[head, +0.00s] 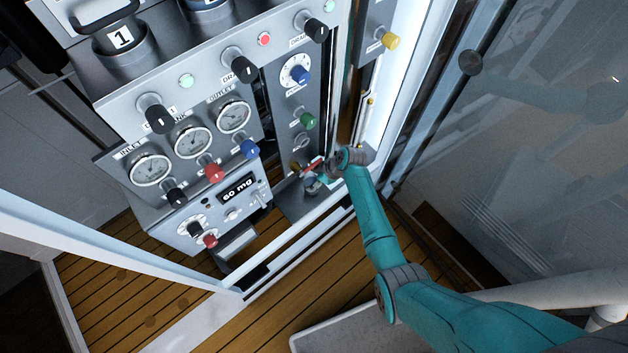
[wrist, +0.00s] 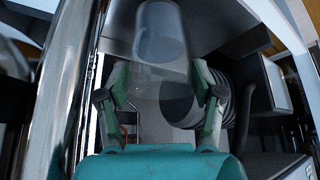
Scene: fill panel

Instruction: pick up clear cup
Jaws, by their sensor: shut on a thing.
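The clear cup (wrist: 160,50) is a see-through, greyish vessel in the upper middle of the wrist view. My gripper (wrist: 159,84) has one teal finger on each side of it, and the fingers are closed on its sides. In the head view my gripper (head: 318,174) is at the lower right of the panel, above a small dark shelf (head: 296,204). The cup is too small and too covered to make out clearly there. I cannot tell from these frames whether the cup touches a surface below.
A white frame post (head: 408,85) and a glass pane (head: 510,130) stand close on the right. Wooden floor (head: 320,265) shows below.

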